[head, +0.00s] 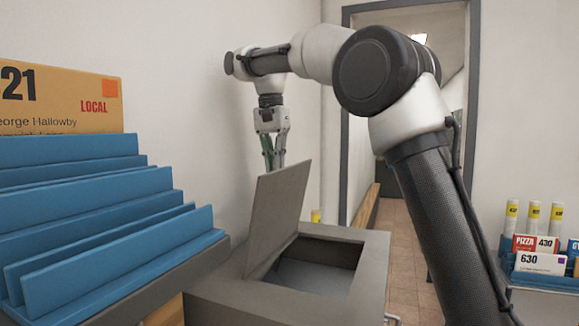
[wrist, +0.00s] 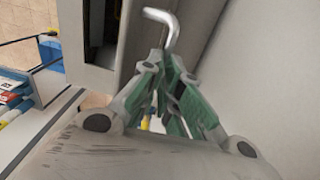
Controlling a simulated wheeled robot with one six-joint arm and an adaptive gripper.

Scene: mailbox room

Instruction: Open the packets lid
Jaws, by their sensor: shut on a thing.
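The grey packets box (head: 372,268) stands in front of me in the head view. Its lid (head: 278,212) is raised and leans steeply up at the left of the opening. The square opening shows a hollow, shaded inside. My gripper (head: 273,163) points down behind the lid's upper edge, where its fingertips are partly hidden. In the wrist view my gripper (wrist: 162,62) has its green-padded fingers closed together on a bent metal handle (wrist: 168,28), whose hooked end sticks out beyond the fingertips.
Blue sorter slots (head: 95,215) with a tan parcel (head: 60,97) stand at the left. A white wall (head: 180,60) rises close behind my gripper. A doorway (head: 400,210) is behind my arm. A blue holder (head: 540,278) with packets and yellow-labelled tubes is at the right.

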